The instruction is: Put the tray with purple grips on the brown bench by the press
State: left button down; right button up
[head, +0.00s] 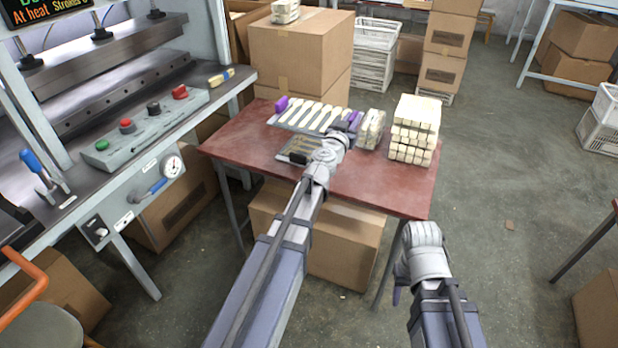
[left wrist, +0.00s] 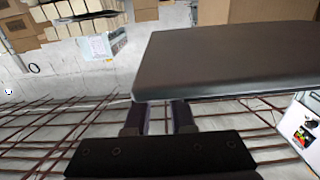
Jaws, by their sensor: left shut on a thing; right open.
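The tray with purple grips (head: 283,118) lies towards the back of the brown bench (head: 385,188), with a row of pale wooden spoons on it. One purple grip is at its left end and another at its right. The bench stands beside the press (head: 105,68). My left gripper (head: 335,131) is over the bench, close to the right purple grip. It is shut on a dark grey thing (left wrist: 225,62), which fills much of the left wrist view; I cannot tell exactly what it is. My right gripper (head: 415,270) is open, low in front of the bench; its fingers are mostly hidden.
A dark slotted plate (head: 296,146) shows beside my left gripper. Stacked wooden blocks (head: 415,130) and a smaller bundle (head: 371,130) stand on the bench's right. Cartons (head: 300,50) stand behind it, and another carton (head: 340,250) is underneath. The floor to the right is mostly clear.

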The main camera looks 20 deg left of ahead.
pick_arm(q)
jog(key=shift+a+f+b, duration=0.45)
jog(key=shift+a+f, duration=0.15)
jog(key=shift+f, duration=0.15)
jog(key=shift+a+f+b, duration=0.4)
jog(key=shift+a+f, duration=0.15)
jog(key=shift+f, duration=0.2)
pick_arm(e)
jog(key=shift+f, duration=1.5)
pick_arm(q)
notch_tip(320, 180, down, 10)
jog(key=b, duration=1)
pick_arm(e)
notch_tip(320, 180, down, 10)
pick_arm(q)
jog(key=shift+f+b, duration=0.35)
jog(key=c, duration=0.8)
grip_release()
jog(key=shift+r, duration=0.1)
jog(key=shift+o, duration=0.2)
pick_arm(e)
jog(key=shift+f, duration=0.2)
pick_arm(q)
jog(key=shift+r, duration=0.1)
